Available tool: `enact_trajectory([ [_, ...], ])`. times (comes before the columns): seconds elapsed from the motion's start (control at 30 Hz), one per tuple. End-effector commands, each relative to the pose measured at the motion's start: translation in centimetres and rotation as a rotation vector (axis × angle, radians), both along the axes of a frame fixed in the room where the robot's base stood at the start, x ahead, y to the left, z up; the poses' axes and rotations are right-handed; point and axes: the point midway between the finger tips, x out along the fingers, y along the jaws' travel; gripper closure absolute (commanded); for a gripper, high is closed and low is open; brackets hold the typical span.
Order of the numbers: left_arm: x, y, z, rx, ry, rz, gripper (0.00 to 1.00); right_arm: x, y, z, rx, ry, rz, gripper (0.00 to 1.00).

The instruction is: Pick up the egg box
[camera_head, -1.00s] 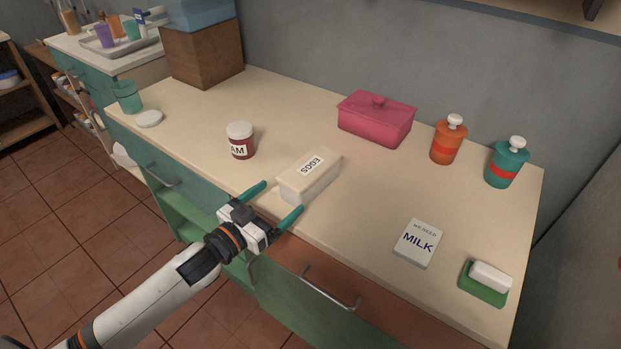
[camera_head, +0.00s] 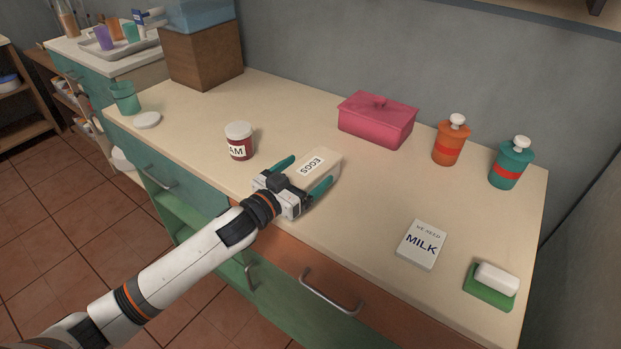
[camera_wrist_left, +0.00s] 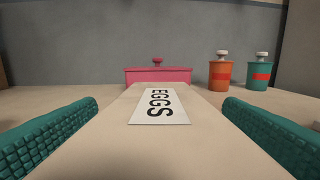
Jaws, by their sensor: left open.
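The egg box (camera_head: 323,162) is a long cream box with a white EGGS label on top, lying on the counter near its front edge. My left gripper (camera_head: 303,176) is at the near end of the box, with one teal finger on each side. Its jaws are open. In the left wrist view the egg box (camera_wrist_left: 145,138) runs away between the two fingers, with a gap visible on each side. The near part of the box is hidden by the gripper in the head view. My right gripper is not in view.
A jam jar (camera_head: 239,142) stands left of the egg box. A pink lidded box (camera_head: 376,120) is behind it. A milk card (camera_head: 421,244) and a green dish with a white block (camera_head: 490,285) lie right. Orange (camera_head: 449,143) and teal (camera_head: 510,166) bottles stand at the back.

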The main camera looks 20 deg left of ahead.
Motion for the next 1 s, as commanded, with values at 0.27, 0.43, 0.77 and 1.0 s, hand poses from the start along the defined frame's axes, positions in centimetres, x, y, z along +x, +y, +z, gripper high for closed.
enact_trajectory([
  [0.27, 0.0, 0.0, 0.0, 0.0, 0.0, 0.0, 0.37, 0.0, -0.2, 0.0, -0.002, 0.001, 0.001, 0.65],
  [0.43, 0.0, 0.0, 0.0, 0.0, 0.0, 0.0, 0.65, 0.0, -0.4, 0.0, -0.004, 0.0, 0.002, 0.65],
  [0.77, 0.0, 0.0, 0.7, -0.001, -0.005, -0.001, 0.72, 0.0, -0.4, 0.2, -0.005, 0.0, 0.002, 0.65],
  [1.0, 0.0, 0.0, 4.9, 0.0, -0.01, -0.001, 0.72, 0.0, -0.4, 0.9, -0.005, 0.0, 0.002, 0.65],
])
